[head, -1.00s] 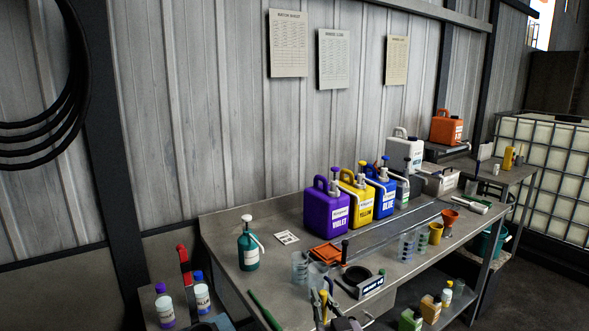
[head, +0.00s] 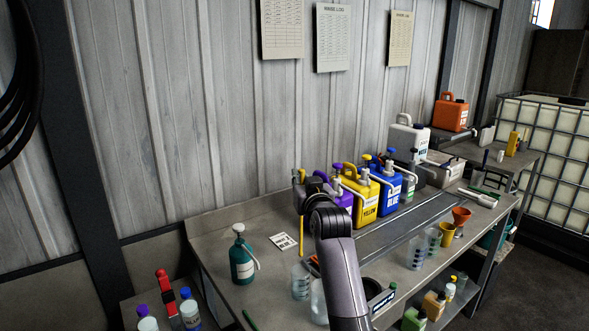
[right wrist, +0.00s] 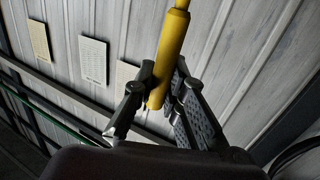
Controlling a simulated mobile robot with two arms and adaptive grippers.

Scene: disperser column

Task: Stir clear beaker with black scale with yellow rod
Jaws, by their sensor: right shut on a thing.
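My right gripper (head: 304,194) is shut on the yellow rod (head: 301,234), which hangs upright below it above the bench. In the right wrist view the fingers (right wrist: 158,90) close around the rod's thick handle (right wrist: 171,48). A clear beaker (head: 300,284) with dark scale marks stands just under the rod's lower end, apart from it. A second clear beaker (head: 318,304) stands in front of it, partly hidden by my right arm. More clear beakers with marks (head: 417,254) stand further right. I cannot tell for sure which scale is black. My left gripper is out of view.
A green bottle (head: 242,262) stands left of the beakers, near a white card (head: 283,241). A violet jug, a yellow jug (head: 358,205) and a blue jug (head: 382,192) stand behind. An orange funnel (head: 461,215) is at the right. The bench's left part is mostly clear.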

